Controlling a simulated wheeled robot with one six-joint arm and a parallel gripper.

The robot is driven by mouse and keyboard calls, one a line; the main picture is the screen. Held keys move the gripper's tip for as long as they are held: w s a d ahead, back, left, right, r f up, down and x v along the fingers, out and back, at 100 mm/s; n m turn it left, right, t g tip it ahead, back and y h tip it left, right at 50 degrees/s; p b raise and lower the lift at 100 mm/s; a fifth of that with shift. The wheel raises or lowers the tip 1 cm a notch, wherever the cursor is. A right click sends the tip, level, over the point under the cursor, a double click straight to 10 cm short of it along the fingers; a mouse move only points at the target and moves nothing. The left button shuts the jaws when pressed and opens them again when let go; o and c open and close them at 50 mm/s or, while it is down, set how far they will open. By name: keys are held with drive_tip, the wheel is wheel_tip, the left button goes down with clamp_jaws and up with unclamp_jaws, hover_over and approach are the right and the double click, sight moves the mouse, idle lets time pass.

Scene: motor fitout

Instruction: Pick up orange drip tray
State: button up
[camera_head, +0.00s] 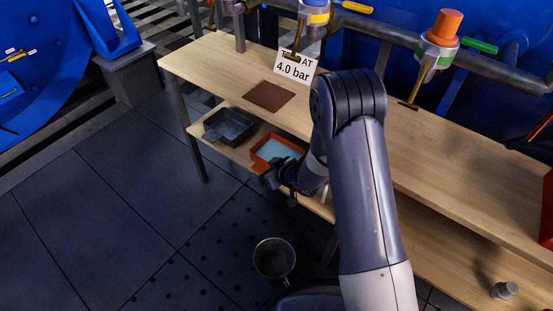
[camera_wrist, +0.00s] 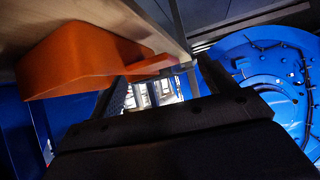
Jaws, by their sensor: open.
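The orange drip tray (camera_head: 262,148) sits on the lower shelf of the wooden bench, with a pale bluish inside. My gripper (camera_head: 270,178) is at its front edge in the head view, partly dark and hard to make out there. In the wrist view the tray's orange wall (camera_wrist: 80,62) fills the upper left, and a flat orange tab (camera_wrist: 150,66) reaches across the gap between the open fingers of my gripper (camera_wrist: 162,76). I cannot tell whether the tab lies between the fingers or beyond their tips. No grip on it shows.
A black tray (camera_head: 228,125) stands left of the orange one on the lower shelf. The bench top (camera_head: 220,65) above holds a brown mat (camera_head: 270,96) and a "4.0 bar" sign (camera_head: 295,68). A metal pot (camera_head: 273,258) stands on the floor. The floor at left is clear.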

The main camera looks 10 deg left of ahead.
sight(260, 165)
drive_tip(key=b+x, duration=0.1)
drive_tip(key=x, duration=0.4)
drive_tip(key=shift+w+d+r+b, duration=0.1)
drive_tip(key=shift+w+b, duration=0.1)
drive_tip(key=shift+b, duration=0.1)
drive_tip(key=shift+c, duration=0.5)
drive_tip(key=shift+r, duration=0.1)
drive_tip(key=c, duration=1.6)
drive_tip(key=shift+r+p, duration=0.4)
drive_tip(key=shift+r, duration=0.15)
drive_tip(key=s+a, duration=0.4)
drive_tip(key=s, duration=0.3)
drive_tip(key=s+a+p, duration=0.1)
drive_tip(key=s+a, duration=0.4)
drive_tip(key=s, duration=0.3)
drive_tip(key=shift+s+r, duration=0.2)
drive_tip(key=shift+s, duration=0.05)
drive_tip(key=shift+a, duration=0.1)
